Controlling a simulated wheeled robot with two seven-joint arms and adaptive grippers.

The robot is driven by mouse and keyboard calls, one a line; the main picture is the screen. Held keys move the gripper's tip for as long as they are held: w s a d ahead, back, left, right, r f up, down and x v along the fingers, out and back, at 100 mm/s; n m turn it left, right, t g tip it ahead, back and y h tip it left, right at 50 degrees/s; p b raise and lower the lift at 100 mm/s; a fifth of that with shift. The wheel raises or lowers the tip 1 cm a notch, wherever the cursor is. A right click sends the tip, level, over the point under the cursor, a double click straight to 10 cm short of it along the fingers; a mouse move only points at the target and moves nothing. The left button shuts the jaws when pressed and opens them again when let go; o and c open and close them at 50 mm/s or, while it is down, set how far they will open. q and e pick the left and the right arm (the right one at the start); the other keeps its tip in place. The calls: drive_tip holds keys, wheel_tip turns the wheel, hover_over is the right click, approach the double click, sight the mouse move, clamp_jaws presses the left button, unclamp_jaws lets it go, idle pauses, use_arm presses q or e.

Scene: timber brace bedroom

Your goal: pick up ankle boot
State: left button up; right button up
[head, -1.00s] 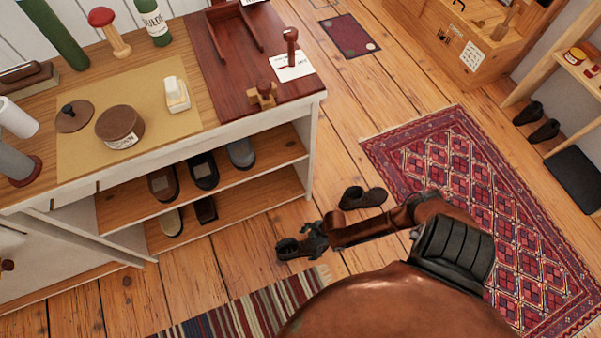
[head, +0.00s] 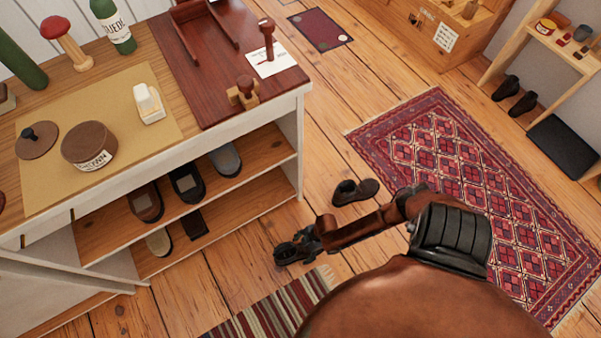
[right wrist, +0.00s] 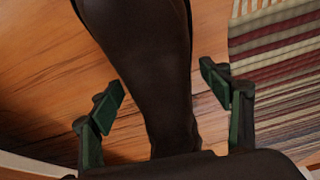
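A dark ankle boot (right wrist: 150,60) fills the middle of the right wrist view, between the two fingers of my right gripper (right wrist: 165,98). The fingers are spread, with floor showing between each of them and the boot. In the head view my right gripper (head: 305,243) is low over the floor in front of the shelf unit, and largely hides this boot (head: 284,254). A second dark ankle boot (head: 355,191) stands on the floorboards just beyond my right forearm, apart from the gripper. My left gripper is not in view.
A workbench (head: 200,144) with shoes on its lower shelves stands left of the gripper. A striped rug (head: 275,310) lies below it and a red patterned rug (head: 480,190) to the right. Another pair of dark shoes (head: 515,95) is by the right wall.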

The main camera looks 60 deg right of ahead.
drive_tip(key=c, duration=1.4)
drive_tip(key=shift+c, duration=0.2)
